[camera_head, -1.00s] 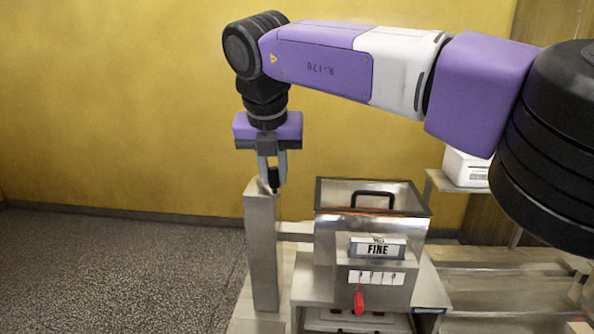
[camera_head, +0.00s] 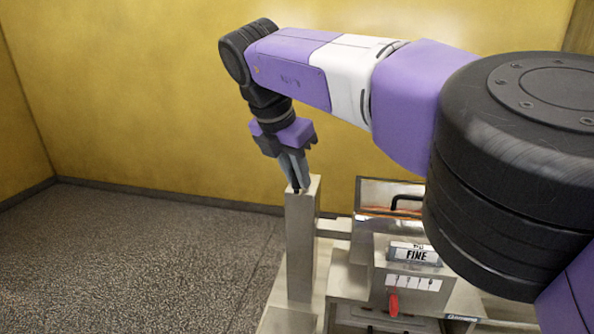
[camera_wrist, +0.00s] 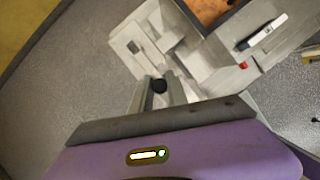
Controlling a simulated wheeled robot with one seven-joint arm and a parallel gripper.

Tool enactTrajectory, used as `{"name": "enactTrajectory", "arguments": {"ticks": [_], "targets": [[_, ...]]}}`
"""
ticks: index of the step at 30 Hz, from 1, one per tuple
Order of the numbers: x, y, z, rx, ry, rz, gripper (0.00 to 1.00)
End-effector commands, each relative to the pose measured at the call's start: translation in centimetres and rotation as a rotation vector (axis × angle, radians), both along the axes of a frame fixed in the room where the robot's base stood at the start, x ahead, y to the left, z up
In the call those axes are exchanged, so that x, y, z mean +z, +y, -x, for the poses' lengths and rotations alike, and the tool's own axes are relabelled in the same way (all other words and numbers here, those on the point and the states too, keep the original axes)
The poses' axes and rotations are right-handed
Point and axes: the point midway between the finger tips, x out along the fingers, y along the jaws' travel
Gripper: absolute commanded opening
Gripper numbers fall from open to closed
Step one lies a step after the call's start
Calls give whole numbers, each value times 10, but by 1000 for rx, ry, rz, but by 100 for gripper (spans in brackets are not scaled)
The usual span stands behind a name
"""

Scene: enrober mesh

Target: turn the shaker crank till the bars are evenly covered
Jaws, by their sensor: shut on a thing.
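The shaker hopper (camera_head: 385,228) is a metal box with a black handle, partly hidden behind my arm. Its interior looks orange-brown in the wrist view (camera_wrist: 207,10). A metal post (camera_head: 301,245) stands to its left. My gripper (camera_head: 297,186) is tilted over the top of the post, with its fingers shut on a small black crank knob (camera_wrist: 159,86). The knob sits between the fingertips in the wrist view. The crank arm itself is hard to make out. The bars cannot be made out in either view.
A "FINE" plate (camera_head: 414,254), a marked strip (camera_head: 413,283) and a red lever (camera_head: 393,304) are on the machine's front. Speckled floor (camera_head: 150,255) lies open to the left, before a yellow wall (camera_head: 130,90).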

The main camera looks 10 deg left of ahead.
Motion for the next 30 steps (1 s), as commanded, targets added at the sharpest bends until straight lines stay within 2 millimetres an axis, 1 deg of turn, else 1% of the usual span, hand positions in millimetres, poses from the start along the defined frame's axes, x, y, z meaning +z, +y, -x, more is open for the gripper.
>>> {"name": "enactTrajectory", "arguments": {"ticks": [10,11,13,14,24,26,30], "targets": [[1,0,-1,0,-4,1,0],[1,0,-1,0,-4,1,25],[1,0,-1,0,-3,0,39],[1,0,-1,0,-3,0,42],[2,1,0,0,-2,0,42],[6,1,2,0,-2,0,42],[24,5,9,1,-3,-2,42]]}}
